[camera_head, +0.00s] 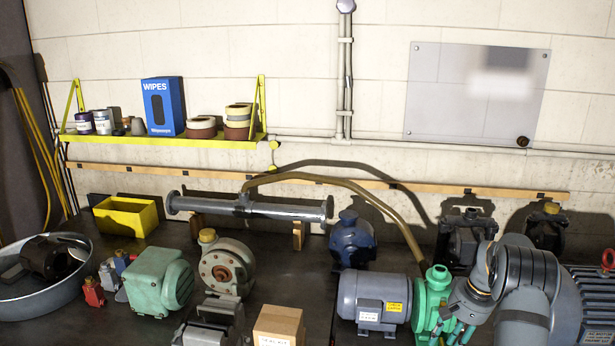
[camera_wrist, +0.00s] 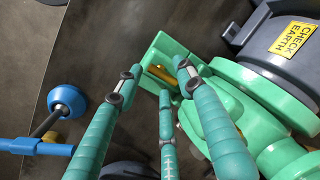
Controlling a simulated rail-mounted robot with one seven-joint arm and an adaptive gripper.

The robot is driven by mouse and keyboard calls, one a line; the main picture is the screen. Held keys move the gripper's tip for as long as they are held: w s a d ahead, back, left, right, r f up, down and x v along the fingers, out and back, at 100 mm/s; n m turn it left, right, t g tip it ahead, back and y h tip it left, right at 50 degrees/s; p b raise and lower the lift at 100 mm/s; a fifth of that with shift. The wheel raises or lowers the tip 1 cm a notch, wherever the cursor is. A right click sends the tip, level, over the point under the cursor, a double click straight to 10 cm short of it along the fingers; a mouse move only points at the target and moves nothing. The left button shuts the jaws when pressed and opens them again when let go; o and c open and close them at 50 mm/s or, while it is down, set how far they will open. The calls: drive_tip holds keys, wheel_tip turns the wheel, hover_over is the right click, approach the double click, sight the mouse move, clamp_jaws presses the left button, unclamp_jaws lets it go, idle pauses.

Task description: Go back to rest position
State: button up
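My gripper (camera_head: 457,327) is at the lower right in the head view, low over the bench beside the green pump (camera_head: 435,300). My arm comes in from the right. In the wrist view my gripper (camera_wrist: 160,78) shows teal fingers spread apart, with nothing held between them. The green pump (camera_wrist: 240,110) lies beyond and to the right of the fingers. Whether a finger touches it I cannot tell. The grey motor (camera_head: 375,297) with a yellow label stands joined to the pump's left side; it also shows in the wrist view (camera_wrist: 275,50).
A brown hose (camera_head: 340,182) arches above the bench towards the pump. A blue motor (camera_head: 352,240), green motor (camera_head: 158,280), cardboard box (camera_head: 279,325) and round pan (camera_head: 45,300) stand to the left. Dark machines (camera_head: 465,238) stand behind the arm. A blue valve-like part (camera_wrist: 68,102) shows at left.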

drive_tip(key=m, duration=0.2)
drive_tip(key=m+b, duration=0.1)
drive_tip(key=shift+s+a+m+t, duration=0.1)
drive_tip(key=shift+s+m+t, duration=0.1)
drive_tip(key=shift+m+t, duration=0.15)
drive_tip(key=m, duration=0.2)
drive_tip(key=m+h, duration=0.1)
drive_tip(key=m, duration=0.2)
drive_tip(key=shift+s+a+t, duration=0.15)
drive_tip(key=shift+t, duration=0.1)
